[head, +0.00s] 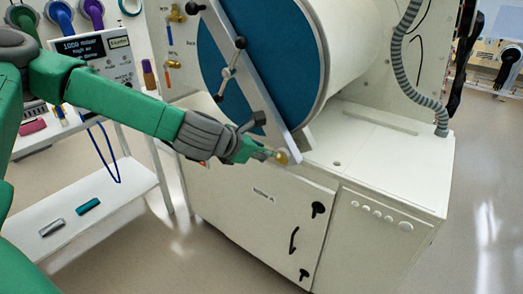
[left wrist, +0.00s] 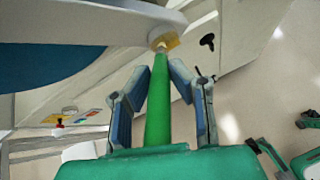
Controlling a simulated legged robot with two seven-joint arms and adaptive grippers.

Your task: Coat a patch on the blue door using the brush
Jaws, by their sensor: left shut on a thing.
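The blue door (head: 285,65) is a large round disc on the white cylinder, with a pale bar across it. Part of it shows at the left in the left wrist view (left wrist: 40,68). My left gripper (head: 262,153) is shut on the green handle of the brush (left wrist: 158,100). The brush's yellowish tip (head: 282,157) points away from the gripper, by the lower end of the bar and below the blue face. I cannot tell whether the tip touches anything. I make out no distinct coated patch. My right gripper is not in view.
The white cabinet (head: 250,200) with black handles stands below the door. A white cart (head: 120,190) at the left holds a teal piece (head: 88,206) and a grey piece (head: 52,228) on its lower shelf. A ribbed hose (head: 398,60) hangs at the right. Floor is clear at the right.

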